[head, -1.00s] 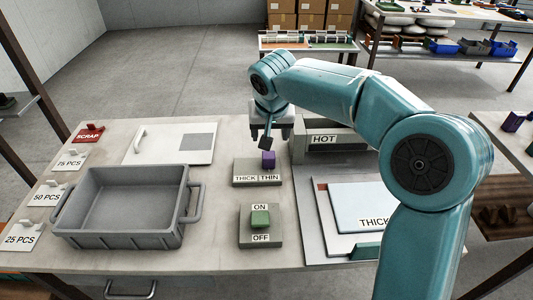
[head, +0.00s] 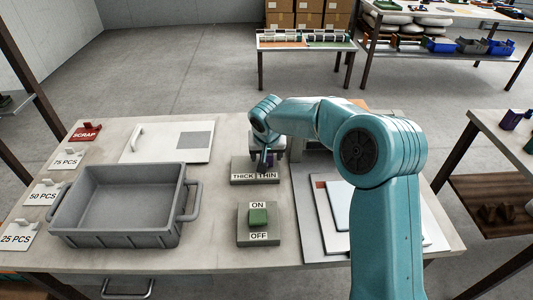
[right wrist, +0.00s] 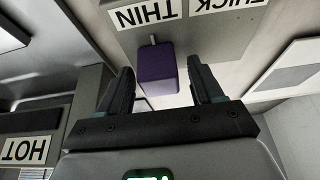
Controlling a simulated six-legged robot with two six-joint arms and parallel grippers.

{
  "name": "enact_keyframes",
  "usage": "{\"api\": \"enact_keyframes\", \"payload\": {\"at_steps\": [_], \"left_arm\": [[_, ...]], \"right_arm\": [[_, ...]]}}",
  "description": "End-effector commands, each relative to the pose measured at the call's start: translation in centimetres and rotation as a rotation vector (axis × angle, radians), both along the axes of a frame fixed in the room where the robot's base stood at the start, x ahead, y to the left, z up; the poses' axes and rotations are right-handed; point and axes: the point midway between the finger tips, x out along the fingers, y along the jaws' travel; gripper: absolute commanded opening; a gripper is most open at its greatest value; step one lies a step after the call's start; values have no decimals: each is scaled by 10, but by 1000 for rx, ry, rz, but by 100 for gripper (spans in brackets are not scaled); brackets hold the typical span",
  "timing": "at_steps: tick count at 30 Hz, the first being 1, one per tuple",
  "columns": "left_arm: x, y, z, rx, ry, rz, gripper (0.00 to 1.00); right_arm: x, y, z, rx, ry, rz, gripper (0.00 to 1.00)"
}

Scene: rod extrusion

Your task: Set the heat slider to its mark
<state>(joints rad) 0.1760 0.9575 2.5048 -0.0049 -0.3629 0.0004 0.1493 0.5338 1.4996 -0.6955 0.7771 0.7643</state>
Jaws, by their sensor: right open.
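The grey unit labelled HOT shows at the left of the right wrist view (right wrist: 24,150); in the head view my arm covers most of it and I cannot make out a heat slider or its mark. A purple knob (right wrist: 157,68) stands on the plate labelled THICK and THIN (head: 245,177), at the THIN side. My right gripper (head: 267,160) is over that plate, open, with its two dark fingers on either side of the purple knob in the right wrist view (right wrist: 162,80). I cannot tell whether they touch it. My left gripper is not in view.
A green switch (head: 258,216) between ON and OFF labels stands in front. A grey bin (head: 182,225) stands to the left, beside cards for SCRAP and piece counts. A white panel with a handle (head: 150,143) lies behind it. White plates (head: 335,215) lie at the right.

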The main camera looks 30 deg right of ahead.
Motion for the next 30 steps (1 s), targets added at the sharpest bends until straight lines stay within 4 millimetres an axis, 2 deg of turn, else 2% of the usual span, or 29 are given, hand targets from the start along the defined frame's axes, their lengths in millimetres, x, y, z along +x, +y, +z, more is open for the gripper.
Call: {"api": "enact_keyframes", "payload": {"at_steps": [1, 6, 7, 11, 18, 21, 30], "left_arm": [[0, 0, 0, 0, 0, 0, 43], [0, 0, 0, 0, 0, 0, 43], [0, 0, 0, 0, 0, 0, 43], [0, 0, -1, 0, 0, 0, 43], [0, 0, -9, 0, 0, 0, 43], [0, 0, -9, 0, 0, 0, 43], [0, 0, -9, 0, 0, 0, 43]], "right_arm": [[0, 0, 0, 0, 0, 0, 63], [0, 0, 0, 0, 0, 0, 7], [0, 0, 1, 0, 0, 0, 0], [2, 4, 0, 0, 0, 1, 0], [27, 44, 0, -1, -2, 3, 0], [35, 55, 1, -1, -3, 2, 0], [38, 61, 2, 0, -6, 0, 0]]}}
